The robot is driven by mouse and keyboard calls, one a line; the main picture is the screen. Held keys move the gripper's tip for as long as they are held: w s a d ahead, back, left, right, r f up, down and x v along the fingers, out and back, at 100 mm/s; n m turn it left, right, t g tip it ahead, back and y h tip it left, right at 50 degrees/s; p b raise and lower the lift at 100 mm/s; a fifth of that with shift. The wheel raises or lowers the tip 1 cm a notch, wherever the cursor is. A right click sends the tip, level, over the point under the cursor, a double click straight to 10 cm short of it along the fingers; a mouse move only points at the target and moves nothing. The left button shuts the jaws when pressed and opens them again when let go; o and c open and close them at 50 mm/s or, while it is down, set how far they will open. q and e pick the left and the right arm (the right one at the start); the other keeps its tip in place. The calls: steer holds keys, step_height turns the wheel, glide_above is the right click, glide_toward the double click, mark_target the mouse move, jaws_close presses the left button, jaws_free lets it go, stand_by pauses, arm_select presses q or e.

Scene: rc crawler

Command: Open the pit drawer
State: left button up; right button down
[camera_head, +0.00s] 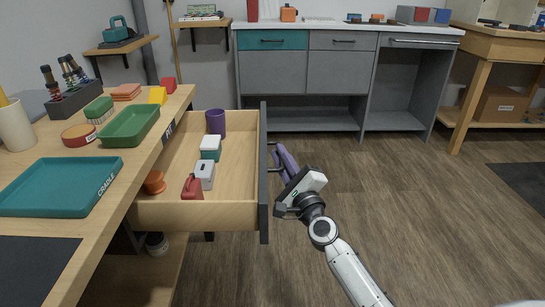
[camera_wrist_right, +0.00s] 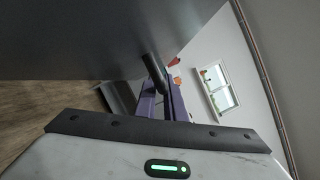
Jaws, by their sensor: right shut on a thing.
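The pit drawer (camera_head: 232,215) is pulled well out from the wooden workbench on the left, its dark front panel (camera_head: 264,225) facing right. Its handle is on the outside of that panel. My right gripper (camera_head: 278,162), with purple fingers, is at the handle from the right and shut on it. In the right wrist view the dark handle (camera_wrist_right: 154,72) lies at the purple fingers (camera_wrist_right: 162,104), beneath the large grey panel. Inside the drawer are a purple cup (camera_head: 215,122), a white-and-teal box (camera_head: 210,147), a pale box (camera_head: 204,175), a red can (camera_head: 192,187) and an orange spool (camera_head: 154,182).
The workbench top (camera_head: 150,165) holds a teal cradle tray (camera_head: 60,187), a green tray (camera_head: 129,125) and several small parts. A grey cabinet (camera_head: 272,72) stands at the back. The wooden floor (camera_head: 400,215) right of the drawer is clear apart from my right arm.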

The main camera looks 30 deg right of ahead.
arm_select(q)
steer(key=shift+s+f, duration=0.1)
steer(key=shift+s, duration=0.1)
arm_select(e)
steer(key=shift+s+d, duration=0.1)
steer(key=shift+d, duration=0.05)
steer(key=c, duration=2.1)
jaws_free()
steer(key=shift+s, duration=0.1)
arm_select(q)
steer(key=shift+w+d+r, duration=0.2)
steer(key=shift+w+r, duration=0.05)
steer(key=shift+r, duration=0.15)
arm_select(e)
steer(key=v, duration=1)
steer(key=shift+s+f, duration=0.1)
arm_select(q)
steer(key=shift+s+f, duration=0.2)
steer(key=shift+f, duration=0.1)
